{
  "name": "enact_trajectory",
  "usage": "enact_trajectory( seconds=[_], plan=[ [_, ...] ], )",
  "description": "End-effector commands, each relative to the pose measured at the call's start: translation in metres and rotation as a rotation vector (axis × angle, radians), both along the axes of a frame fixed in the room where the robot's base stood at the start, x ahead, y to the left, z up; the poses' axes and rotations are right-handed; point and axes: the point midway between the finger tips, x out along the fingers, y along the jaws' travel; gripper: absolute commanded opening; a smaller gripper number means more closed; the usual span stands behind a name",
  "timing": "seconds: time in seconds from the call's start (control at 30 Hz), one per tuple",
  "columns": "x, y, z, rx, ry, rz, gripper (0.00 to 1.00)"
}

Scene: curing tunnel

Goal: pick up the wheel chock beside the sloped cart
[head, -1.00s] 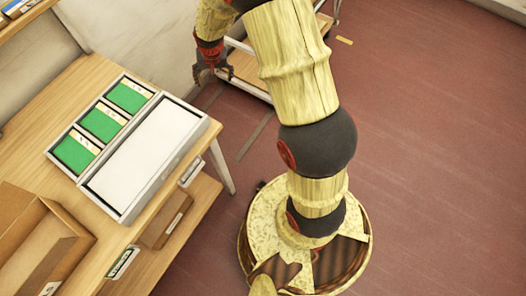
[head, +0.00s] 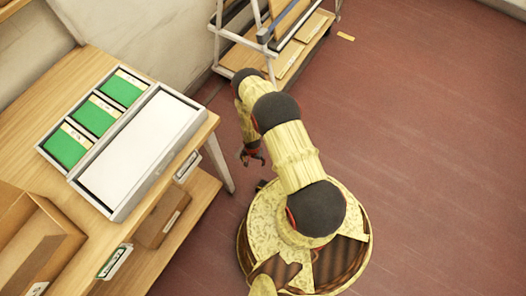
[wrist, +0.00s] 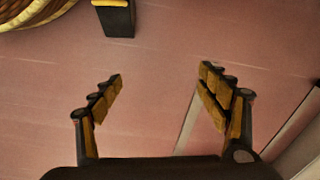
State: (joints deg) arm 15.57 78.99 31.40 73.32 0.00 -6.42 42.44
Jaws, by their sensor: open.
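A dark block with a yellow top (wrist: 116,20) stands on the floor at the top of the wrist view, close to my round base; its upper end is cut off. It may be the wheel chock, but I cannot be sure. A small dark shape (head: 261,185) beside my base in the head view may be the same block. The sloped cart (head: 285,57), with a pale frame and tilted boards, stands at the back wall. My gripper (head: 252,155) hangs between the table and my base.
A wooden table (head: 115,72) on the left holds a grey tray (head: 193,126) with green cards and an open cardboard box (head: 75,240). Its white leg (head: 219,163) is near my gripper. A yellow patch (head: 345,37) lies by the cart. The red floor to the right is clear.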

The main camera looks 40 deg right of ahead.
Motion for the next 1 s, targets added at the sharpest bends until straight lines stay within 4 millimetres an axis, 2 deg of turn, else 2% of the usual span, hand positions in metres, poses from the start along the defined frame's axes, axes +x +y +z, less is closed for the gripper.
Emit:
enact_trajectory(
  seconds=[0.03, 0.1, 0.2, 0.3, 0.43, 0.83, 1.0],
  plan=[
    [-0.026, 0.004, -0.029, 0.005, 0.016, -0.022, 0.76],
    [-0.052, 0.009, -0.056, 0.008, 0.026, -0.049, 0.76],
    [-0.083, 0.015, -0.083, 0.012, 0.036, -0.08, 0.76],
    [-0.101, 0.019, -0.099, 0.013, 0.041, -0.098, 0.76],
    [-0.112, 0.021, -0.112, 0.015, 0.044, -0.109, 0.76],
    [-0.115, 0.022, -0.148, 0.015, 0.045, -0.109, 0.76],
    [-0.116, 0.022, -0.172, 0.015, 0.045, -0.108, 0.76]
  ],
)
